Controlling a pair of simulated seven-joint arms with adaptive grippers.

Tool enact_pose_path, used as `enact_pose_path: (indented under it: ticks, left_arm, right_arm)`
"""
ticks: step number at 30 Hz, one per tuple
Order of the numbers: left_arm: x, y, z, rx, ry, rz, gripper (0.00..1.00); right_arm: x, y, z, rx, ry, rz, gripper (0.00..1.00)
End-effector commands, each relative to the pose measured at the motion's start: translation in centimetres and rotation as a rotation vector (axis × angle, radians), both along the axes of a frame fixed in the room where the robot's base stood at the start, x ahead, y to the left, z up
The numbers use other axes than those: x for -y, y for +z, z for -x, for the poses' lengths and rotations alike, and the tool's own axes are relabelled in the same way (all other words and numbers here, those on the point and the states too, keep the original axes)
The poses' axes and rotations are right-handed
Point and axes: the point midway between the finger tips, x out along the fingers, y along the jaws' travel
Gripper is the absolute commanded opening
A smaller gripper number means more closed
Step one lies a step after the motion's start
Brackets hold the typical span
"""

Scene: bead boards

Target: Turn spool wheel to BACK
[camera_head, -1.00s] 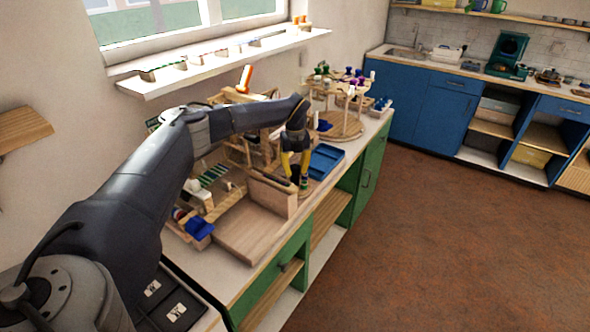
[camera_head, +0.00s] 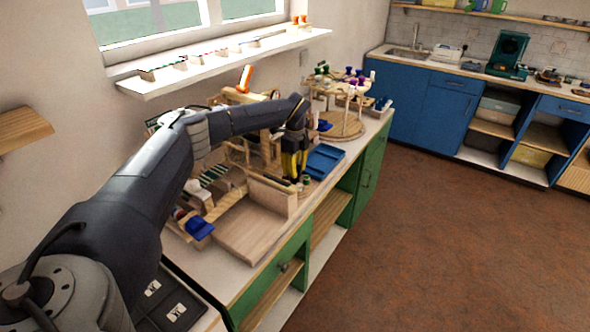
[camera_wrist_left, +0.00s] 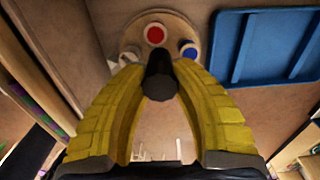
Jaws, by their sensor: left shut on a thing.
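A small round wooden wheel (camera_wrist_left: 184,22) lies below my left gripper in the left wrist view. It bears a red disc (camera_wrist_left: 155,34), a blue disc (camera_wrist_left: 189,50) and a pale one at the left, partly hidden. A dark upright knob (camera_wrist_left: 160,75) stands at its near side. My left gripper (camera_wrist_left: 160,80) has its yellow fingers closed on this knob. In the head view the left gripper (camera_head: 295,172) points down at the worktop, and its fingers hide most of the wheel. No BACK mark can be read. My right gripper is not in view.
A blue tray (camera_head: 325,159) lies right beside the gripper. A wooden box with a raised wall (camera_head: 270,196) stands to the left. A round wooden stand (camera_head: 345,127) with coloured pieces is behind. Wooden racks crowd the wall side; the bench's front edge is close.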

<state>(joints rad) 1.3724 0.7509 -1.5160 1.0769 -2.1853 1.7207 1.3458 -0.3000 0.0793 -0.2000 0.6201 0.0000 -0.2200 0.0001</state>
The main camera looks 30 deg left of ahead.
Motion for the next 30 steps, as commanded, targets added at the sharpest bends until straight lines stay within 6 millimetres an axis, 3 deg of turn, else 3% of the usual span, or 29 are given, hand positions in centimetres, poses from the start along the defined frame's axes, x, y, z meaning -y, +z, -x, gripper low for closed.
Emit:
enact_pose_path:
  ticks: [20,21,27,30]
  left_arm:
    - [-0.57,0.23,-0.16,0.008,0.054,-0.007,0.0]
    - [-0.58,0.22,-0.15,0.008,0.054,-0.008,0.32]
    - [-0.36,0.12,-0.06,0.004,0.052,-0.005,0.55]
    - [-0.28,0.08,-0.03,0.003,0.051,-0.004,0.58]
  right_arm:
    - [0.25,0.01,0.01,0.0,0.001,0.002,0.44]
    - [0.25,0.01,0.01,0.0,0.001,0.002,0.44]
    - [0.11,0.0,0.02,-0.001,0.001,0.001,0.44]
    - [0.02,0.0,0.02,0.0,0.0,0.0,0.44]
